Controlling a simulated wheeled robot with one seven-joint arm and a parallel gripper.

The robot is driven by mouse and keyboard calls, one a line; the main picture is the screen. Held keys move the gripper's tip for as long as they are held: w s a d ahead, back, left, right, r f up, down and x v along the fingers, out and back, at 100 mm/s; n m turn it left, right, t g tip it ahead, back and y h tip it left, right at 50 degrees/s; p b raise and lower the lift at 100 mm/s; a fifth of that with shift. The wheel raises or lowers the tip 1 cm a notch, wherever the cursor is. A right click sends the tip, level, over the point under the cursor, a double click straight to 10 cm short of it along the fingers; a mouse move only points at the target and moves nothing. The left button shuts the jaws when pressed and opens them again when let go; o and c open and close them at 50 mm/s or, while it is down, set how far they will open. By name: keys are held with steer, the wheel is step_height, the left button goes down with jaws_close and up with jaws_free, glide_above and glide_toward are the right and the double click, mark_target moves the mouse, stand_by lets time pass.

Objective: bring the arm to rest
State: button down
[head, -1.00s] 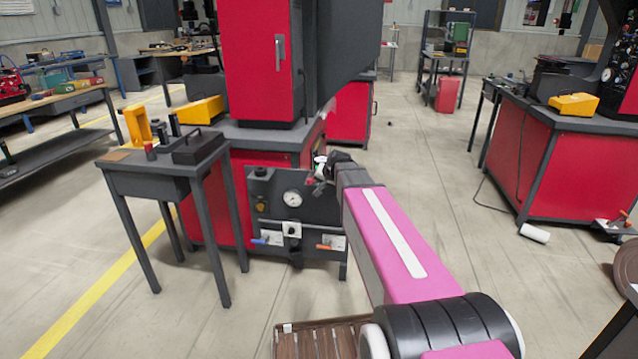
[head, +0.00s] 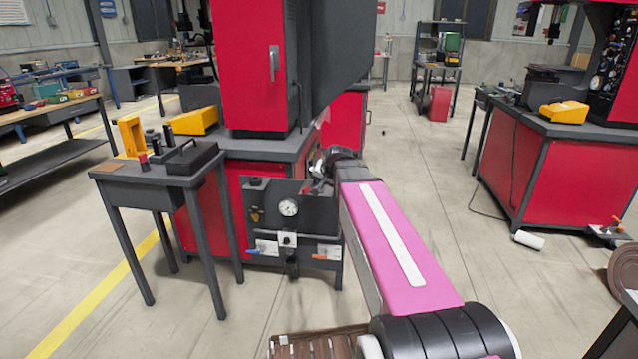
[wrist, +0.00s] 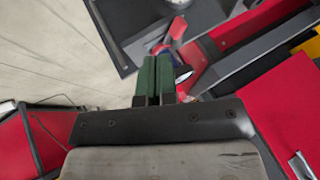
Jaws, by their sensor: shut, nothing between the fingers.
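My arm, with its pink link, reaches forward from the lower right of the head view to the dark panel (head: 262,212) on the front of the red machine (head: 258,85). My gripper (wrist: 157,62) shows in the wrist view with its two green fingers together and nothing between them. In the head view the end of the arm is by the panel's upper right corner, and the fingertips are hard to make out there. In the wrist view a red part (wrist: 177,28) lies just beyond the fingertips. I cannot tell whether they touch.
The panel has a round gauge (head: 288,207). A second red machine bench (head: 545,165) stands right.

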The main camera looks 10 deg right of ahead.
steer(key=s+d+f+n+g+h, duration=0.1)
steer(key=s+f+n+g, duration=0.1)
steer(key=s+f, duration=0.8)
steer(key=s+d+f+n+g+h, duration=0.1)
steer(key=s+f+g, duration=0.3)
steer(key=s+f, duration=0.6)
steer(key=shift+s+d+f+n+g+h, duration=0.4)
steer(key=shift+f+n+h, duration=0.1)
steer(key=shift+n, duration=0.1)
